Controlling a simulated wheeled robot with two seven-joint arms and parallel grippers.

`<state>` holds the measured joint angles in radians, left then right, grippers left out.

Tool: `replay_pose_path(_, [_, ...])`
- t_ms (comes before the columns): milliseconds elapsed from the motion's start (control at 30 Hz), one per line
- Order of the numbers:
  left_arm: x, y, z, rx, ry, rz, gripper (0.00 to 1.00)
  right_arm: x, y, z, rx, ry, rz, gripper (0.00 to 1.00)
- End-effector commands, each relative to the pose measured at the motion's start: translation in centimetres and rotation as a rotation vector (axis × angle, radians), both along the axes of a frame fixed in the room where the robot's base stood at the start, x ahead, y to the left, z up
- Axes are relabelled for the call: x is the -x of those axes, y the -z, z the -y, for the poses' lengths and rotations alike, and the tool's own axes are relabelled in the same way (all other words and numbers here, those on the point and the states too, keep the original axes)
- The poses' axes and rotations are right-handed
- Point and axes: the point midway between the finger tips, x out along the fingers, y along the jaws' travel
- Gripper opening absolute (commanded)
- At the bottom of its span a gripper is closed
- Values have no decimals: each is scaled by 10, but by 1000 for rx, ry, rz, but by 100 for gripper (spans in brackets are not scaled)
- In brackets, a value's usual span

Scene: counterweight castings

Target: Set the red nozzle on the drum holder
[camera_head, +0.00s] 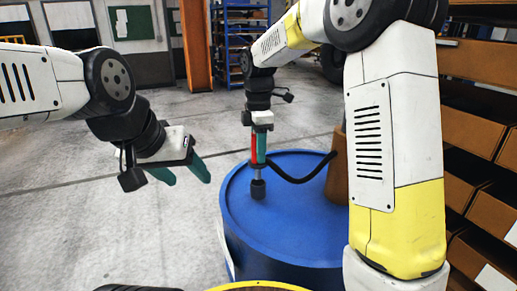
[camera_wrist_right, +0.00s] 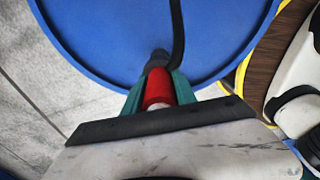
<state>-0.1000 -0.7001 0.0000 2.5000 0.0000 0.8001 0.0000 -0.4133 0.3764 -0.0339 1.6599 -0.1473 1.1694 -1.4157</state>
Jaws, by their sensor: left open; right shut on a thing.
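The red nozzle (camera_head: 254,148) is upright between the green fingers of my right gripper (camera_head: 260,160), which is shut on it above the blue drum's top. In the right wrist view the red nozzle (camera_wrist_right: 157,88) sits between both fingers. A small dark cup, apparently the drum holder (camera_head: 258,189), is directly below, with a grey piece between it and the nozzle; I cannot tell whether the nozzle is seated in it. A black hose (camera_head: 298,180) runs from the nozzle to a brown post. My left gripper (camera_head: 188,176) is open and empty, left of the drum.
The blue drum (camera_head: 236,207) fills the lower middle, with the brown post (camera_head: 338,178) at its right. Shelves with brown bins (camera_head: 473,130) line the right side. An orange pillar (camera_head: 196,45) and blue rack stand behind. The concrete floor at left is clear.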

Motion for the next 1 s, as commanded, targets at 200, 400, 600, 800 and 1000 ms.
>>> replay_pose_path(200, [0, 0, 0, 0, 0, 0, 58, 0, -1, 0, -1, 1, 2, 4])
replay_pose_path(400, [0, 0, 0, 0, 0, 0, 58, 0, 1, 0, -1, 0, 2, 4])
replay_pose_path(600, [0, 0, 0, 0, 0, 0, 58, -1, 6, 0, -1, 0, 2, 4])
replay_pose_path(800, [0, 0, 0, 0, 0, 0, 58, 0, 11, 0, 0, 0, 1, 4])
replay_pose_path(1000, [0, 0, 0, 0, 0, 0, 58, 0, 16, 0, -1, 0, 2, 4])
